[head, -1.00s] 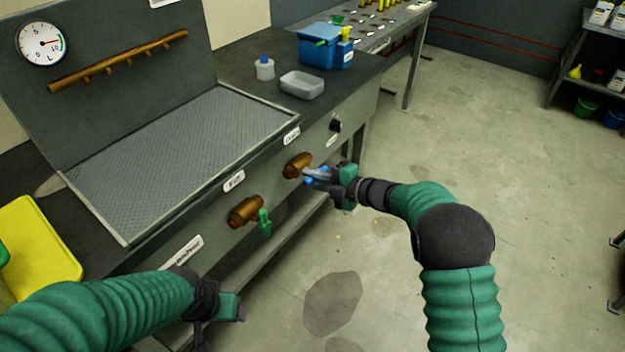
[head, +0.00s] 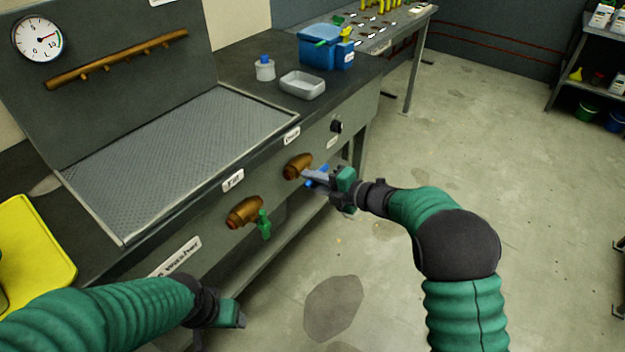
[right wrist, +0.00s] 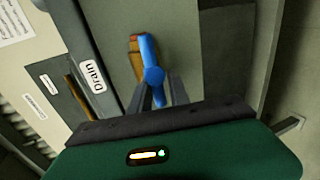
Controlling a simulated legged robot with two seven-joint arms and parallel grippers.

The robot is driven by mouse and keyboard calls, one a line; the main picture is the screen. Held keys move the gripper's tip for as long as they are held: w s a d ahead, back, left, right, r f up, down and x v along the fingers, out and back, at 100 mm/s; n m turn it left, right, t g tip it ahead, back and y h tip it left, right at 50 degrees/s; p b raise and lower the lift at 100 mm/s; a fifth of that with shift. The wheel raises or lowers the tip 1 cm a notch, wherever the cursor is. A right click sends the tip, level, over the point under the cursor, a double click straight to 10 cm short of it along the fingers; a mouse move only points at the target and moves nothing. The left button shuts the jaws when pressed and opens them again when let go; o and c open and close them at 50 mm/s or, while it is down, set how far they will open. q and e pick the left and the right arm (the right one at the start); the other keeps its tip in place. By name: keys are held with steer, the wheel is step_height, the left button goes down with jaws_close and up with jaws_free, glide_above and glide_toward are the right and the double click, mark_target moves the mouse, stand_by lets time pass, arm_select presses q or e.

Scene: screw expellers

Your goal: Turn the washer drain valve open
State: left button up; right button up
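The drain valve is a brass spout (head: 297,166) with a blue handle (head: 311,184) on the washer's front. In the right wrist view the blue handle (right wrist: 152,74) stands nearly upright beside the "Drain" label (right wrist: 92,76). My right gripper (head: 318,177) is at the handle. Its fingers (right wrist: 162,88) lie on either side of the handle's lower part, close to it. Whether they press on it is unclear. My left gripper (head: 232,314) hangs low at the left, away from the valves; its fingers are hard to make out.
A second brass valve with a green handle (head: 264,224) sits to the left, near the "Fill" label (head: 233,180). A black knob (head: 336,126) is to the right. The mesh basin (head: 180,150), a round gauge (head: 37,39) and a grey tray (head: 302,85) are above. The floor is open at right.

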stand_by(0.4)
steer(key=shift+r, duration=0.1)
steer(key=p+v, duration=0.4)
steer(key=v, duration=1.2)
steer(key=shift+s+d, duration=0.15)
steer(key=shift+d, duration=0.15)
